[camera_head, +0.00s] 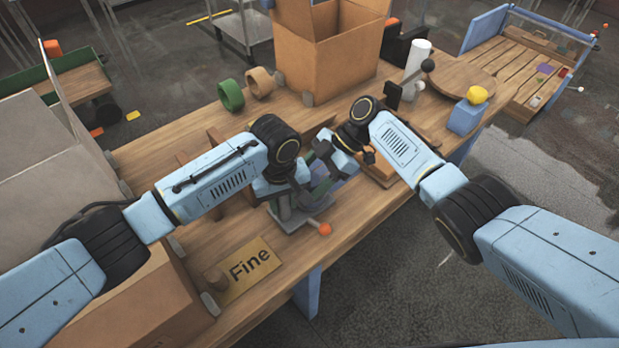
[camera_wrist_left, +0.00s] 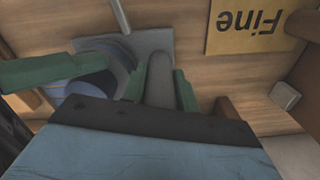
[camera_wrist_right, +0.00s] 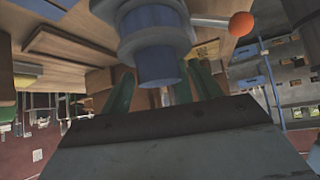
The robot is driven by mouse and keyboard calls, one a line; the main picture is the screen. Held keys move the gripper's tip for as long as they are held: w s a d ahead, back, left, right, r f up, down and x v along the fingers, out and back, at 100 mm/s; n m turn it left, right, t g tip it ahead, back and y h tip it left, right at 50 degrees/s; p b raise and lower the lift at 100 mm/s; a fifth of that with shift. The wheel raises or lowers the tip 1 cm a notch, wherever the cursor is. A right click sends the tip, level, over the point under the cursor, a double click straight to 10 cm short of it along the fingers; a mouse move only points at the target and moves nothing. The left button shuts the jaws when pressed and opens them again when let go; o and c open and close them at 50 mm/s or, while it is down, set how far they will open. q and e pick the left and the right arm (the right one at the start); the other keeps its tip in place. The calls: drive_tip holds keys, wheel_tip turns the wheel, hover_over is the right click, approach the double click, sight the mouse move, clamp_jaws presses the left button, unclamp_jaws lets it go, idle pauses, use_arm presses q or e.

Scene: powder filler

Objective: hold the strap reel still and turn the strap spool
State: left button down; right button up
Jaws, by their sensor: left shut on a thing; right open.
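The strap reel, a grey stand on a flat base (camera_head: 303,217), stands on the wooden table; its grey base also shows in the left wrist view (camera_wrist_left: 150,40). My left gripper (camera_wrist_left: 162,85) is shut on the reel's grey upright post, its green fingers on both sides. The strap spool, grey flanged with a blue hub, is beside the post (camera_wrist_left: 92,88). In the right wrist view the blue hub end (camera_wrist_right: 158,66) points toward my right gripper (camera_wrist_right: 165,90), which is open with green fingers spread around the hub's line. Whether they touch it is unclear. The arms partly hide the reel in the head view.
An orange ball knob (camera_head: 325,229) sticks out at the reel's front. A "Fine" sign (camera_head: 250,268) lies at front left. A cardboard box (camera_head: 325,60), green and tan tape rolls (camera_head: 231,95), a white cylinder (camera_head: 418,58) and a blue block (camera_head: 465,117) stand farther back.

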drive_tip(key=shift+s+a+f, duration=0.1)
drive_tip(key=shift+a+f, duration=0.1)
drive_tip(key=c, duration=1)
drive_tip(key=shift+o, duration=0.2)
drive_tip(key=shift+m+t+y, duration=0.3)
drive_tip(key=shift+m+t, duration=0.6)
drive_tip(key=shift+m, duration=0.3)
drive_tip(key=shift+m+t, duration=0.8)
drive_tip(key=shift+m, duration=0.4)
